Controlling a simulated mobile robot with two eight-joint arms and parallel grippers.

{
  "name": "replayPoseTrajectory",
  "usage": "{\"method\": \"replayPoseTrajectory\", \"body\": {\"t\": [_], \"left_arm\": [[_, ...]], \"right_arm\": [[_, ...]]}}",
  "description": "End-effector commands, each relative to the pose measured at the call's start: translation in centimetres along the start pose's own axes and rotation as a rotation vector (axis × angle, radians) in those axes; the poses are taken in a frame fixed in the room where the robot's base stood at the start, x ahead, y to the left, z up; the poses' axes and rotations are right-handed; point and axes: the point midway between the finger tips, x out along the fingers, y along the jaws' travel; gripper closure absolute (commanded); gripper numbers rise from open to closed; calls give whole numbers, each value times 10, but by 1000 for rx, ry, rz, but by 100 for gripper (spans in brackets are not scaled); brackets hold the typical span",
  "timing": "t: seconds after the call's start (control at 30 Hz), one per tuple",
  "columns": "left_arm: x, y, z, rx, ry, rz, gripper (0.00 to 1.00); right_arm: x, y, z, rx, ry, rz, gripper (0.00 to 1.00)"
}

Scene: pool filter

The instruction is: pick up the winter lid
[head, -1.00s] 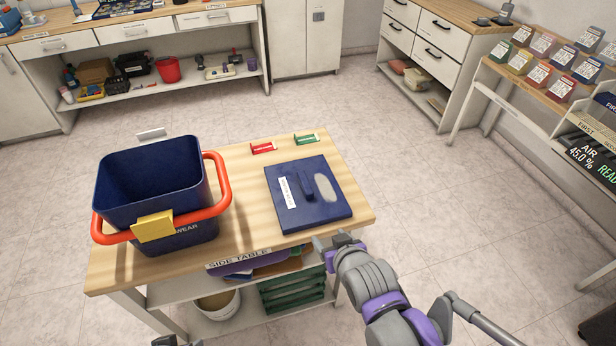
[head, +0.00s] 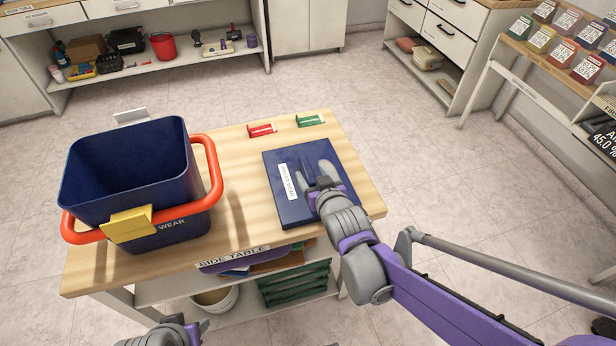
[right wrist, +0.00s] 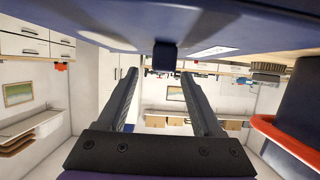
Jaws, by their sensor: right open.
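The winter lid (head: 288,209) is a dark blue square plate with a white label and a raised bar handle. It lies flat on the right part of the side table. My right gripper (head: 318,172) is over the lid at its handle, with its arm covering the lid's lower right. In the right wrist view the open fingers (right wrist: 157,78) point toward the handle (right wrist: 165,57), which shows between and just beyond their tips. I cannot tell if they touch it. My left gripper (head: 190,332) is at the bottom edge, mostly cut off.
A blue bin (head: 130,170) with a red handle and yellow tag stands left on the side table (head: 236,215). A red card holder (head: 262,130) and a green one (head: 310,120) stand behind the lid. Bare wood lies between bin and lid.

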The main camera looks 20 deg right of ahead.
Motion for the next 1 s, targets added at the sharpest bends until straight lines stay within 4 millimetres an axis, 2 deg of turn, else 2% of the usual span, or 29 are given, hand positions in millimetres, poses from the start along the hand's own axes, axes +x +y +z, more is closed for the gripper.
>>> {"method": "replayPoseTrajectory", "body": {"t": [0.1, 0.23, 0.53, 0.9, 1.0], "left_arm": [[7, 0, 3, 0, -2, 0, 50], [10, 0, 4, 0, -3, 0, 50], [10, 0, 4, 0, -4, 0, 50], [10, 0, 4, 0, -3, 0, 50], [10, 0, 4, 0, -4, 0, 50]], "right_arm": [[22, -3, 1, -1, -1, -1, 32], [36, -2, 1, 0, -1, 0, 32], [40, -2, 0, 1, 0, 0, 32], [40, -2, 0, 1, -1, 0, 99], [40, -2, 0, 1, -1, 0, 100]]}}
